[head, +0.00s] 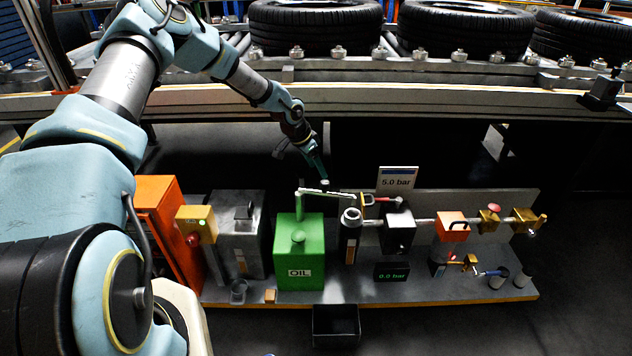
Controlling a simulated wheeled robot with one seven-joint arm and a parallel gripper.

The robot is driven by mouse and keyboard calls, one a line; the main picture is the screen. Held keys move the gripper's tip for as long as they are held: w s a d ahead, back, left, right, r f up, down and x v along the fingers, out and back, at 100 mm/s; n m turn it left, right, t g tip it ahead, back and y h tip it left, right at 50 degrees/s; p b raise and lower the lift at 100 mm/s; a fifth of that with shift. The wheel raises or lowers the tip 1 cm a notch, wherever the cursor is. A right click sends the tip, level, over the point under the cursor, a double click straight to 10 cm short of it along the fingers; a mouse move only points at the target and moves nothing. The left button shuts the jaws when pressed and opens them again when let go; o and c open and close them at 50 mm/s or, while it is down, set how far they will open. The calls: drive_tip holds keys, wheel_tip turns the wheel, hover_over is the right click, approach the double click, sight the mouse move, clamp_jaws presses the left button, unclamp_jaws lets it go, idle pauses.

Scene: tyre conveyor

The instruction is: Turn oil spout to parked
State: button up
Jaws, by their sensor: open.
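The oil unit is a green box (300,258) marked OIL with a round green knob on its front top. Its spout (326,194) is a light tube that rises from the back of the box and runs to the right. The spout's free end lies close to the top of a dark cylinder (350,240) with a pale ring. My gripper (318,175) is above and just behind the spout, pointing down. It is open, and I see nothing held in it. Whether a fingertip touches the spout cannot be told.
Left of the green box stand a grey box (238,240) and an orange cabinet (160,225). To the right are a pipe with valves (453,226) and a 5.0 bar sign (398,179). A conveyor with tyres (466,30) runs behind. A black bin (336,325) sits in front.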

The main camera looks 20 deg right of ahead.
sight(324, 182)
drive_tip(key=x, duration=0.9)
drive_tip(key=shift+p, duration=0.4)
clamp_jaws()
idle(0.9)
